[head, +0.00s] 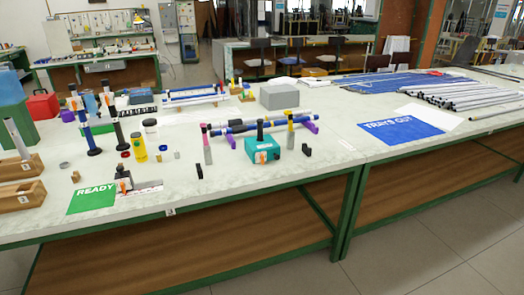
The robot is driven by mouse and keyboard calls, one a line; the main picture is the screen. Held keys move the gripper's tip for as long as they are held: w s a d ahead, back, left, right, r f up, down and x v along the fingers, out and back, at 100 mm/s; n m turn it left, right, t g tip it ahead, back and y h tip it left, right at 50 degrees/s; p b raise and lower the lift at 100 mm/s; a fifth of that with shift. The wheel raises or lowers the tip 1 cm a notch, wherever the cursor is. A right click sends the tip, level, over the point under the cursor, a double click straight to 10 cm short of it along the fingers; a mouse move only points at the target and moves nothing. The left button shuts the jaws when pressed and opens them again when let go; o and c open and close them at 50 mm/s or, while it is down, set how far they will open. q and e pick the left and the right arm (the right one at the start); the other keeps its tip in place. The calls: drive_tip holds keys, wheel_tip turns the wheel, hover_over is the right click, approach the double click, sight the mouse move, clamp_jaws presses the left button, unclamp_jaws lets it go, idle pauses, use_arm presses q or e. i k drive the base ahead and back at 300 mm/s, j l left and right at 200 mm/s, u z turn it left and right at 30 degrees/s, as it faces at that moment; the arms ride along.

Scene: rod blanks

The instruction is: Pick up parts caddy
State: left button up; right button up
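No thing here is clearly labelled as the parts caddy. A teal box (262,151) with a dark upright post and an orange tag stands near the front middle of the table. Two low wooden boxes (24,196) stand at the left edge, partly cut off by the frame; a grey rod leans up from the far one. I cannot tell which of these is the caddy. Neither of my grippers is in view.
The table (325,165) has clear room right of the teal box. A green READY mat (92,200) and a blue TRAYS OUT mat (403,127) lie on it. Several upright posts, a yellow bottle (139,147), a grey box (279,96) and long rods (460,94) stand or lie around.

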sight(260, 142)
drive_tip(key=i+l+u, duration=0.25)
drive_tip(key=i+l, duration=0.15)
drive_tip(key=l, duration=0.2)
drive_tip(key=i+l+u, duration=0.2)
drive_tip(key=i+l, duration=0.25)
drive_tip(key=i, duration=0.3)
drive_tip(key=i+l+u, duration=0.2)
drive_tip(key=i+l, duration=0.35)
drive_tip(key=j, duration=0.45)
